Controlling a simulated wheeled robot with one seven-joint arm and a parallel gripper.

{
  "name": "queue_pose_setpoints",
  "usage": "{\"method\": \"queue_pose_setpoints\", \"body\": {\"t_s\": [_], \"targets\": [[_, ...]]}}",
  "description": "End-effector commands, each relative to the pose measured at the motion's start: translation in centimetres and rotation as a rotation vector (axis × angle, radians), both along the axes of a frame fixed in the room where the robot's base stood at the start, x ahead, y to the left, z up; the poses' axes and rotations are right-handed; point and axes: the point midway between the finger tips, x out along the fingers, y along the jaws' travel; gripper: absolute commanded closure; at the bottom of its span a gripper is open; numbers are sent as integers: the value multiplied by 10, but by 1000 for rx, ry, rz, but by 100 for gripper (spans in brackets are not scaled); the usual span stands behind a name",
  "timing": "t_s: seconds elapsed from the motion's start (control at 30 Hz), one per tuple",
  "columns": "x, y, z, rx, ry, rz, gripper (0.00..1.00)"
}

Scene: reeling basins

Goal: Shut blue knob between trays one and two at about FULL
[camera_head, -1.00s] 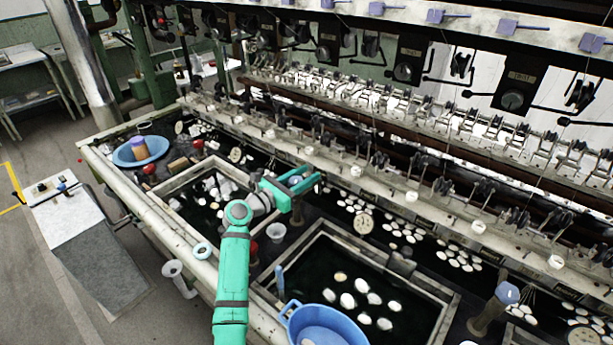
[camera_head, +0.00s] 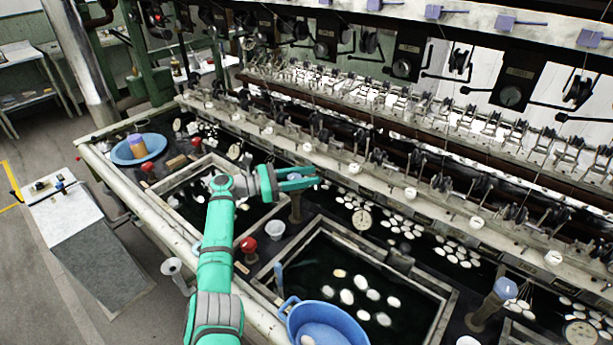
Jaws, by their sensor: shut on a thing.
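My teal gripper (camera_head: 302,181) reaches right from the arm, its fingers at the top of a brown upright post (camera_head: 295,209). The post stands between the left framed tray (camera_head: 172,181) and the nearer framed tray (camera_head: 440,292). The gripper is shut on the blue knob at the top of this post. A similar post with a blue knob (camera_head: 506,289) stands free at the lower right. A round dial (camera_head: 361,219) sits behind the nearer tray; its marks are too small to read.
A red knob (camera_head: 248,244) and a white cup (camera_head: 275,230) stand close below the gripper. A blue basin (camera_head: 325,322) is at the front. The reeling rail (camera_head: 385,187) with white buttons runs close behind the gripper.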

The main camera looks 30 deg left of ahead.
Motion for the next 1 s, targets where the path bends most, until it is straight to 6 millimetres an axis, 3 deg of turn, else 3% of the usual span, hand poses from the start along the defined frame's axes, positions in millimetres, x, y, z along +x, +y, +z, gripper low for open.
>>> {"method": "queue_pose_setpoints", "body": {"t_s": [1.0], "targets": [[-6, -1, 0, -1, 2, -143, 88]]}}
